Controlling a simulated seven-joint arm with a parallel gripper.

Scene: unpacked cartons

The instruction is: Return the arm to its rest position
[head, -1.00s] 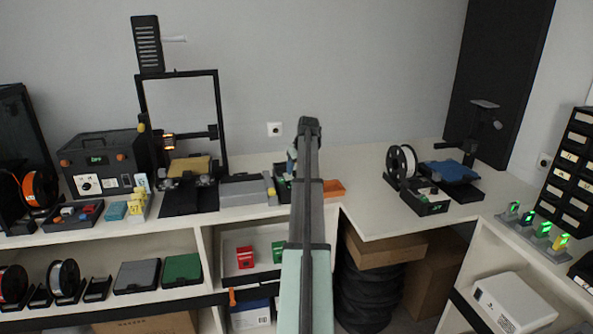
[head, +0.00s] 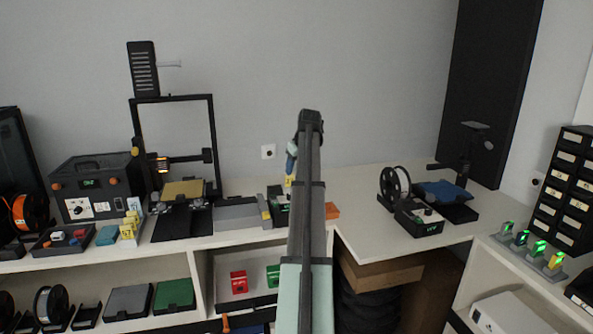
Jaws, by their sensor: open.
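My arm (head: 304,230) rises up the middle of the head view, its top joint standing against the bare wall. My gripper end (head: 289,181) shows only partly, as a narrow blue and yellow piece hanging just left of the upper arm. It is open; I see nothing held in it. Most of the hand and the fingertips are hidden behind the arm. It appears above the back of the bench, close in the picture to a dark box (head: 277,213).
The bench holds a printer (head: 178,190), a black control unit (head: 95,185), a grey box (head: 237,213) and an orange tray (head: 332,211). A spool (head: 394,184) and a dark bin (head: 420,220) stand to the right. Clear bench top (head: 355,190) lies right of my arm.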

